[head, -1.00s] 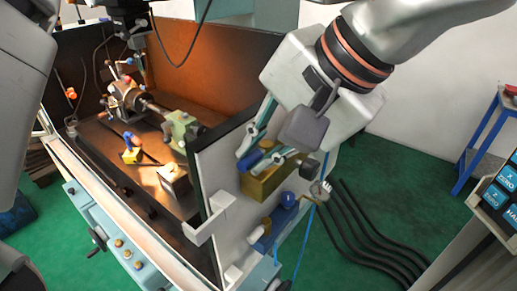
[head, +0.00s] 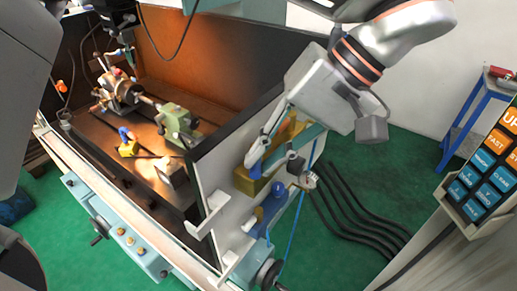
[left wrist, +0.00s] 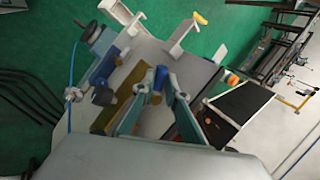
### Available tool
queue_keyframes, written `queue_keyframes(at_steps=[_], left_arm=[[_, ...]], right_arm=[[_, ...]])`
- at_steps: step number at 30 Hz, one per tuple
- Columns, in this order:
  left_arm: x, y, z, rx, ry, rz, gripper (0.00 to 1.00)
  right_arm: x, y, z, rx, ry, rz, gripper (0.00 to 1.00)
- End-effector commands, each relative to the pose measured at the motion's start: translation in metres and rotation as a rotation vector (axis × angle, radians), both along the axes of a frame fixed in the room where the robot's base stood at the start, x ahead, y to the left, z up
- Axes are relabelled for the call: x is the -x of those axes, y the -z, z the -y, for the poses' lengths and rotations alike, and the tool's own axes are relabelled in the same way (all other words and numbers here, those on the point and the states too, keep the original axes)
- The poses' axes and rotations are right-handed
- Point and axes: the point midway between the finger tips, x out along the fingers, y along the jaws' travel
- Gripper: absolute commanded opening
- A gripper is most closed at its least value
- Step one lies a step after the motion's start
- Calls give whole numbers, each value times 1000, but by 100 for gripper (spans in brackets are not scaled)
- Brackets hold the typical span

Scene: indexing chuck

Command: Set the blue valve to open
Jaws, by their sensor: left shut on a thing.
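The blue valve handle (head: 256,168) sits on a brass block (head: 246,184) fixed to the outer white panel of the machine. My left gripper (head: 264,160) reaches down to it from the upper right and is shut on the handle. In the left wrist view, the blue handle (left wrist: 160,78) stands between the two fingertips, and the brass block (left wrist: 106,118) lies beside and below it. The fingers partly cover the handle and block in the head view, so the exact handle angle is hard to tell. My right gripper is not in view.
A blue fitting (head: 275,194) and a small black knob (head: 295,164) sit close by the brass block. White hooked brackets (head: 208,212) stick out from the panel. Black hoses (head: 350,218) run over the green floor. A button pendant (head: 490,165) stands at right.

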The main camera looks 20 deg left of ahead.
Motion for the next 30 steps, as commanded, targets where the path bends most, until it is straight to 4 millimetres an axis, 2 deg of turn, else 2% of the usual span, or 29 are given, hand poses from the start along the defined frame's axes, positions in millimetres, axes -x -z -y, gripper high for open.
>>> queue_keyframes(at_steps=[13, 30], left_arm=[[-14, 0, 13, 1, -427, -4, 0], [-32, 0, 18, 0, -878, -4, 0]], right_arm=[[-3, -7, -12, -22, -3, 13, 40], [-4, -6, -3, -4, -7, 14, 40]])
